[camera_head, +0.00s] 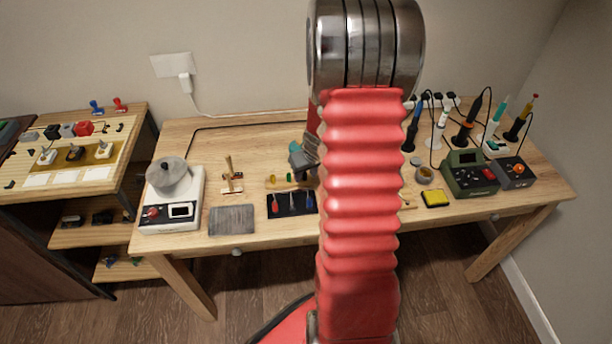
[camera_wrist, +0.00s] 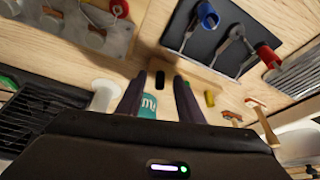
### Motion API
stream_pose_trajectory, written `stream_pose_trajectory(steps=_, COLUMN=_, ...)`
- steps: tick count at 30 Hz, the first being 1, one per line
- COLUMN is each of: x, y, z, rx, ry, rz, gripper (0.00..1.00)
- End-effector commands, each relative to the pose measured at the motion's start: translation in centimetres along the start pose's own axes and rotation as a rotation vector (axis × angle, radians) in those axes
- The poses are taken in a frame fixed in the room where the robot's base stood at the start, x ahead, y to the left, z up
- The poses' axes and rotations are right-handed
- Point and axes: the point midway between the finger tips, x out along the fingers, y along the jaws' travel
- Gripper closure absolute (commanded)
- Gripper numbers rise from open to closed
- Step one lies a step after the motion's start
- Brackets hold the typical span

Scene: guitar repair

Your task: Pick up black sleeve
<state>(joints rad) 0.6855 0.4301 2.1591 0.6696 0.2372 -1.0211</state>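A small black piece (camera_wrist: 160,79), which looks like the black sleeve, sits on the pale wooden surface in the wrist view. It lies between the tips of my gripper (camera_wrist: 158,80), in line with a green piece (camera_wrist: 186,84) and a yellow piece (camera_wrist: 210,98). My fingers are apart, and I see no contact with the black piece. A teal part marked with white letters (camera_wrist: 148,105) shows between the fingers, nearer the palm. In the head view, my gripper (camera_head: 300,158) is over the bench's middle, and I cannot make out the black piece there.
A black mat (camera_head: 284,209) with several colored-handled tools lies in front of the small pieces. A scale (camera_head: 172,217) with a metal pot and a grey plate (camera_head: 232,220) stand left. Soldering gear (camera_head: 469,175) fills the right. The bench's back left (camera_head: 240,135) is mostly clear.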

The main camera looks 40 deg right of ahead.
Motion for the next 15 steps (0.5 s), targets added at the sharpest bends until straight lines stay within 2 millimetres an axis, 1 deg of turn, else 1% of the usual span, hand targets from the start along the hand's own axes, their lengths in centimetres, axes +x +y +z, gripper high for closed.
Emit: stream_pose_trajectory(steps=15, x=0.02, y=0.05, z=-0.01, rx=0.001, ry=0.0, rz=0.001, gripper=0.66)
